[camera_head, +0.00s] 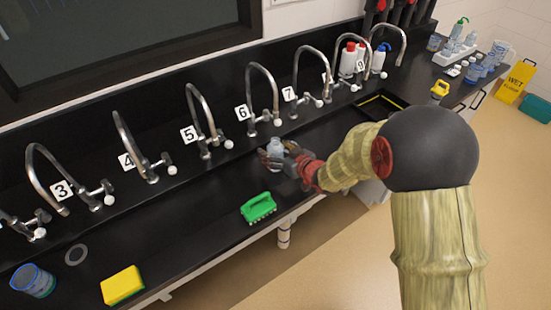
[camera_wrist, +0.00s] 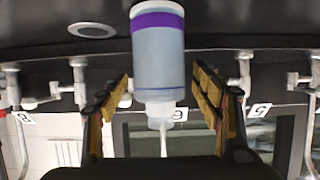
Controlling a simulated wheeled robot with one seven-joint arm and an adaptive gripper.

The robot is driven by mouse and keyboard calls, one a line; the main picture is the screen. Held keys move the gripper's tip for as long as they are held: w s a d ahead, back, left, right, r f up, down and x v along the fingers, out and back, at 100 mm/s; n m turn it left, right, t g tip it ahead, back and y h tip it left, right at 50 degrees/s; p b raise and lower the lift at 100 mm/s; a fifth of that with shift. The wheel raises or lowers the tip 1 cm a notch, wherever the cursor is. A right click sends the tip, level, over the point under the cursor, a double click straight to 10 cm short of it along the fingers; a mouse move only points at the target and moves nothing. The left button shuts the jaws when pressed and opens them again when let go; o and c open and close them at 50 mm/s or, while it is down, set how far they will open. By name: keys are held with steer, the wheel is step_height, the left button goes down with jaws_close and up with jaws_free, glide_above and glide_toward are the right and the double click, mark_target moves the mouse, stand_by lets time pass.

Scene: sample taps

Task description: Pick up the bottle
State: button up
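The bottle (camera_head: 275,147) is pale and translucent and stands on the black counter in front of the taps marked 5 and 6. In the wrist view, which is upside down, the bottle (camera_wrist: 158,50) has a purple band and a narrow neck. My gripper (camera_head: 280,158) is low over the counter at the bottle. In the wrist view its two fingers (camera_wrist: 162,78) are spread, one on each side of the bottle, with gaps to it. Contact does not show. In the head view the fingers hide the bottle's lower part.
A row of numbered taps (camera_head: 205,120) runs along the back of the counter. A green brush (camera_head: 258,207), a yellow and green sponge (camera_head: 122,285) and a blue beaker (camera_head: 33,281) are to the left. Several bottles (camera_head: 350,60) and a sink (camera_head: 383,105) are to the right.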

steer(key=shift+c, duration=1.2)
steer(key=c, duration=1.1)
steer(key=shift+c, duration=1.2)
steer(key=shift+r, duration=0.15)
